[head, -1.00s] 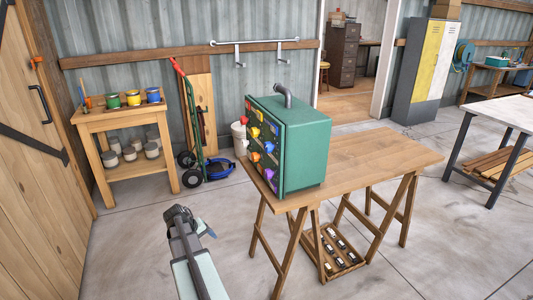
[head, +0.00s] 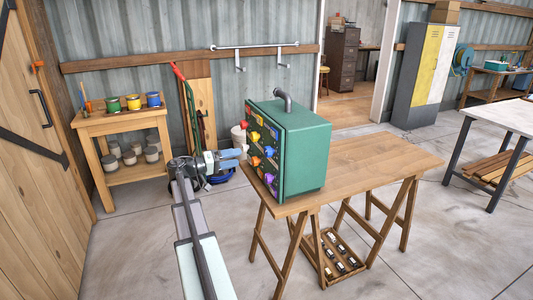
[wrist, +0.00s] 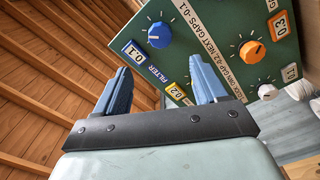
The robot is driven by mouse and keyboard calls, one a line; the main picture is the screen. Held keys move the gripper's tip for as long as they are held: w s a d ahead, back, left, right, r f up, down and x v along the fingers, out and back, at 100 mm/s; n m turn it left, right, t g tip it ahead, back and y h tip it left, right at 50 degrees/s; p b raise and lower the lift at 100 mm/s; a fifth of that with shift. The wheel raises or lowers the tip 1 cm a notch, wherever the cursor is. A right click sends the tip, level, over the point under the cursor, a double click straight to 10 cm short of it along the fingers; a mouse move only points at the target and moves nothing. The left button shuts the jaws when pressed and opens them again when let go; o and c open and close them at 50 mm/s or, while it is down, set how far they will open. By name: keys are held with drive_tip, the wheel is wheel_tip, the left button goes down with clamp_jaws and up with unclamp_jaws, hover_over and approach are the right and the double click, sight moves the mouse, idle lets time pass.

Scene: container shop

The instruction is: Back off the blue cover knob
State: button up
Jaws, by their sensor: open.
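The green panel box (head: 305,160) stands on the wooden table, with several coloured knobs on its left face. I cannot read the word cover on any label. A blue knob also shows in the head view (head: 274,134). My gripper (head: 240,155) is in front of the knob face, fingers pointing at it. In the wrist view the two blue fingers (wrist: 160,80) are apart with nothing between them; the blue knob lies beyond them, untouched.
An orange knob (wrist: 252,51) and a white knob (wrist: 268,91) share the panel. A grey bent pipe (head: 284,96) rises from the box top. The wooden table (head: 385,155) is clear to its right. A hand truck (head: 190,130) and paint stand (head: 120,115) are behind my arm.

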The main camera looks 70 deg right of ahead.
sight(265, 152)
drive_tip(key=shift+s+m, duration=0.1)
drive_tip(key=shift+m, duration=0.2)
drive_tip(key=x, duration=1.3)
drive_tip(key=shift+s+d+f, duration=0.15)
drive_tip(key=shift+s+d, duration=0.05)
drive_tip(key=shift+d, duration=0.05)
drive_tip(key=shift+c, duration=0.2)
drive_tip(key=c, duration=1)
